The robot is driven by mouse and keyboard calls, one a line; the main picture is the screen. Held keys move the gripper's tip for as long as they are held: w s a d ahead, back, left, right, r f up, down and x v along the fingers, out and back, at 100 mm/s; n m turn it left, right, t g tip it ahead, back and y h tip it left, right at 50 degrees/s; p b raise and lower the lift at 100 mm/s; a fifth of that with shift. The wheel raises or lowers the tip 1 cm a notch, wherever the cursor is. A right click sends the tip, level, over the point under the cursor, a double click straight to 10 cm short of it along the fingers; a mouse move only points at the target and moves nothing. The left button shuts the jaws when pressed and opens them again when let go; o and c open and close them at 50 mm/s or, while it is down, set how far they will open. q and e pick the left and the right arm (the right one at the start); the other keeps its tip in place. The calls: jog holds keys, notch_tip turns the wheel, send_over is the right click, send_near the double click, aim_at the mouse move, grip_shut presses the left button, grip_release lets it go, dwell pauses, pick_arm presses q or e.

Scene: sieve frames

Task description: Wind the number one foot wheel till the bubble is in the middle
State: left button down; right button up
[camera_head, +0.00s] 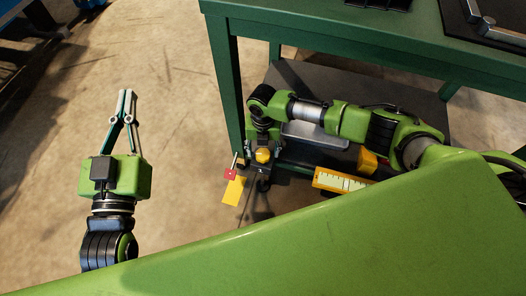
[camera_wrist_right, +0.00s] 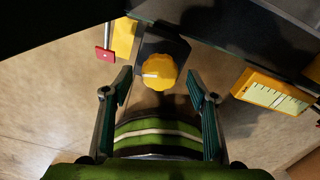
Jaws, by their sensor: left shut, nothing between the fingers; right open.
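A yellow lobed foot wheel (camera_wrist_right: 159,71) with a white mark sits on a dark bracket low at the green table's leg. It also shows in the head view (camera_head: 263,155). No number is readable on it. My right gripper (camera_wrist_right: 158,76) is open, with the wheel between its fingertips in the picture; I cannot tell whether they touch it. A yellow gauge (camera_head: 342,181) with a pale scale stands to the right of the wheel and also shows in the wrist view (camera_wrist_right: 272,93). I cannot make out its bubble. My left gripper (camera_head: 124,94) is shut and empty, away to the left.
A yellow plate (camera_head: 235,190) and a small red square on a rod (camera_head: 230,174) are just left of the wheel. The green table (camera_head: 390,42) stands above, its leg (camera_head: 228,85) close to my right gripper. Open floor (camera_head: 165,90) surrounds my left gripper.

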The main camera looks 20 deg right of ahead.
aim_at(263, 154)
notch_tip(263, 154, up, 11)
jog(key=shift+f, duration=0.2)
dwell(0.5)
